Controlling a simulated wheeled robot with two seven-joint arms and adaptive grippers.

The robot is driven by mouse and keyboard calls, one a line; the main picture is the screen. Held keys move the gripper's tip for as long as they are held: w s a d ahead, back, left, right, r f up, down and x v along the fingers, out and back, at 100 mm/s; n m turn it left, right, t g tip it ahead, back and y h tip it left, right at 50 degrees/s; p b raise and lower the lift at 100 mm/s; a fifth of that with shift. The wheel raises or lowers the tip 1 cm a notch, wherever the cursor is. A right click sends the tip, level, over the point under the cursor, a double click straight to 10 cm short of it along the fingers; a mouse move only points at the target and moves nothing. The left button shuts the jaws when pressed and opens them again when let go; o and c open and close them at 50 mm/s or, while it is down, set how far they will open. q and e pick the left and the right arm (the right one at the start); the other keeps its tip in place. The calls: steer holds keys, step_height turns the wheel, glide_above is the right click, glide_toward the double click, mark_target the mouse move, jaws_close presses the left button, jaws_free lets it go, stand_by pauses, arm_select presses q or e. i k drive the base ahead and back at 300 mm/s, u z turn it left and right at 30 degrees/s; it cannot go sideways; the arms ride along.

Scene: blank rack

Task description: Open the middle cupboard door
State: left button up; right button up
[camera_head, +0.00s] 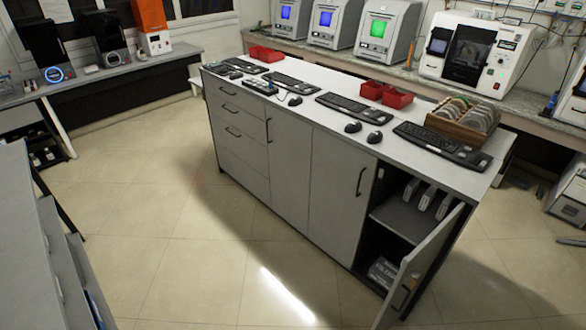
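A grey island cabinet (285,160) stands in the middle of the room, with drawers at its left and three cupboard doors to their right. The middle cupboard door (332,190) is flush with the front and looks shut. Its dark upright handle (360,182) is near its right edge. The left cupboard door (288,160) is also shut, with a handle (268,130) near its left edge. The right cupboard door (425,265) stands open, swung out toward the front right. Neither of my grippers is in view.
Keyboards, mice and red trays (397,98) lie on the cabinet top, with a wooden rack of discs (463,116) at its right. Inside the open cupboard are shelved items (426,198). Tiled floor (190,230) is clear in front. A grey unit (30,240) stands at the left edge.

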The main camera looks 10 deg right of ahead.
mark_target(343, 174)
steer(key=u, duration=0.5)
steer(key=i, duration=1.6)
steer(key=z, duration=0.4)
